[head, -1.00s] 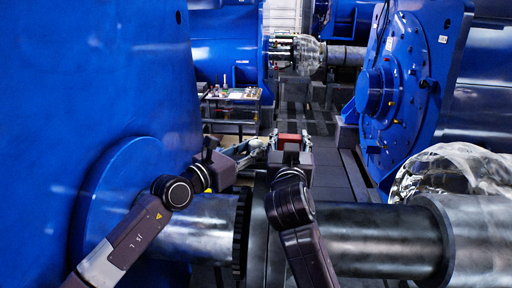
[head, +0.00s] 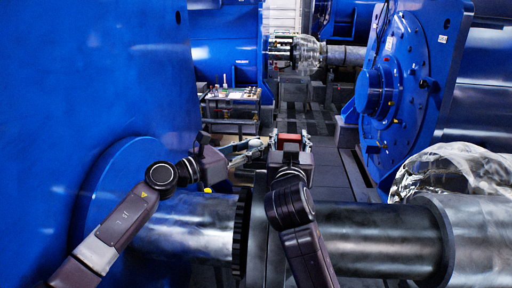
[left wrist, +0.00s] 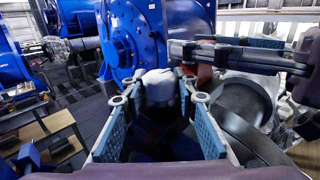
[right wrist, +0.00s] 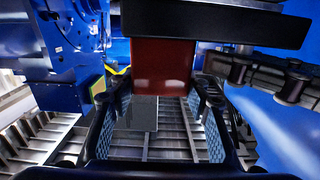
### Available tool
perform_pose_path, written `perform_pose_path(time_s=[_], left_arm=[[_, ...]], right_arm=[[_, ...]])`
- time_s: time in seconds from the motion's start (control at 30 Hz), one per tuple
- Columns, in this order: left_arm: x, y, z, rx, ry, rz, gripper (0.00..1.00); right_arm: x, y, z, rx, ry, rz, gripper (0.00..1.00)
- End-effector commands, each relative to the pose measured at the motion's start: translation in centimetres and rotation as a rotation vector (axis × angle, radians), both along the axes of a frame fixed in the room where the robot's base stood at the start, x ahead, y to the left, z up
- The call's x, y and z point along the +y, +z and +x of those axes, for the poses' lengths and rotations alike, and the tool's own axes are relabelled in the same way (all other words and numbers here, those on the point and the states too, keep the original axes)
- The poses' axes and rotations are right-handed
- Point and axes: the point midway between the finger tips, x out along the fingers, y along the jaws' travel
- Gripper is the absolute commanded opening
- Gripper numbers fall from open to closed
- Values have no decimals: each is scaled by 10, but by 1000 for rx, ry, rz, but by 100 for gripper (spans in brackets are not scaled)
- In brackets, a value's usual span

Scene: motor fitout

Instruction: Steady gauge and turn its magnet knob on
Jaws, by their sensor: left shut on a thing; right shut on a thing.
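The gauge shows as a red block (head: 290,137) beyond the large shaft in the head view. It also fills the upper middle of the right wrist view (right wrist: 162,65). My right gripper (head: 291,148) is shut on the gauge, with a finger on each side of it. My left gripper (head: 250,149) reaches in from the left beside the gauge. In the left wrist view a pale grey rounded piece (left wrist: 159,87), apparently the magnet knob, sits between its fingertips, with red just behind it. The left gripper is shut on this piece. Its markings cannot be made out.
A thick horizontal metal shaft (head: 375,232) crosses in front under both my arms. A big blue housing (head: 90,80) stands close on the left and a blue flanged machine (head: 400,90) on the right. A bench (head: 235,93) with small items stands behind.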

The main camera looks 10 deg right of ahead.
Motion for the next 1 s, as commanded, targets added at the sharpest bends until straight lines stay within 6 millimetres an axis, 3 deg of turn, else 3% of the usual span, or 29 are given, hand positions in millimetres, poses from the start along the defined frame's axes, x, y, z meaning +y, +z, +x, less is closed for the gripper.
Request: perform_pose_path(time_s=[0.13, 0.17, 0.3, 0.67, 0.83, 1.0], left_arm=[[2, -3, 2, 2, 7, 4, 3], [2, -3, 2, 2, 7, 4, 29], [2, -2, 2, 1, 6, 3, 45], [5, -1, -1, 0, 4, 1, 45], [26, -2, -11, 0, 6, 3, 45], [60, -2, -28, 1, 6, 3, 45]], right_arm=[[0, -2, 0, 4, -1, 1, 15], [0, -2, 0, 4, -1, 1, 15], [0, -2, 0, 5, -2, 1, 15], [-1, -2, 0, 5, -2, 1, 15], [-1, -2, 0, 5, -2, 1, 15], [-1, -2, 0, 5, -2, 1, 15]])
